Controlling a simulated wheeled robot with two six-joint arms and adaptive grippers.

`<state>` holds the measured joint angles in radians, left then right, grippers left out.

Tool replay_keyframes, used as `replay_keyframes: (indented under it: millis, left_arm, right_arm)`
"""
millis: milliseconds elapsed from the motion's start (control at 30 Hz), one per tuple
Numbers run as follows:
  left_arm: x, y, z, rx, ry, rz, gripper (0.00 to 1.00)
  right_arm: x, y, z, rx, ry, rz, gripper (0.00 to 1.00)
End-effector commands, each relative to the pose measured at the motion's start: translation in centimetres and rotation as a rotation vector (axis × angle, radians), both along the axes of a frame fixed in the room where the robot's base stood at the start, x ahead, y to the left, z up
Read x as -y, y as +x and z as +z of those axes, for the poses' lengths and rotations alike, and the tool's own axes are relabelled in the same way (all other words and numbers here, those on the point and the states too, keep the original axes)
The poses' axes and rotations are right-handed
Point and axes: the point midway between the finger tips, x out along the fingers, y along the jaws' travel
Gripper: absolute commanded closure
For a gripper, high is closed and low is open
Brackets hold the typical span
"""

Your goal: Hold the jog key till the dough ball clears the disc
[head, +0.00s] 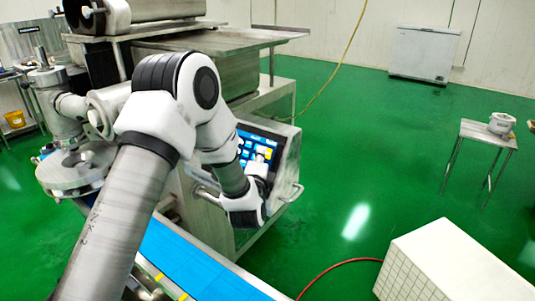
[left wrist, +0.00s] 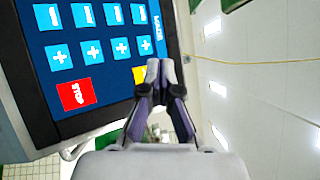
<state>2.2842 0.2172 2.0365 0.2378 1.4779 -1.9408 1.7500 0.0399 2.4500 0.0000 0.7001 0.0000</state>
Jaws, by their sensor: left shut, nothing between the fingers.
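The touch panel (head: 246,148) of the encrusting machine faces my left gripper (head: 261,158). In the left wrist view its screen (left wrist: 97,50) shows rows of blue keys, a red STOP key (left wrist: 75,94) and a yellow key (left wrist: 139,73) partly hidden by my fingers. My left gripper (left wrist: 152,70) is shut and empty, its tips over the edge of the yellow key; I cannot tell whether they touch it. A round metal disc (head: 62,184) stands left of my arm, partly hidden. I see no dough ball. My right gripper is out of view.
A blue conveyor belt (head: 185,262) runs below my left arm. A small steel table (head: 486,132) with a white pot (head: 502,123), a white chest freezer (head: 424,54) and a white tiled block (head: 445,262) stand at the right. A red hose crosses the otherwise open green floor.

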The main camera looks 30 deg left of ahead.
Motion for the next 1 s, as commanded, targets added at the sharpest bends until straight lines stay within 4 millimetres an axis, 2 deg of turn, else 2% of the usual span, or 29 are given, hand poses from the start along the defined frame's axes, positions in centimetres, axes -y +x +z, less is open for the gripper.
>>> replay_keyframes:
  millis: [1000]
  left_arm:
    - [0.08,0.95,-0.57,0.000,0.000,0.000,1.00]
  right_arm:
    - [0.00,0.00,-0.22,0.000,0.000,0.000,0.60]
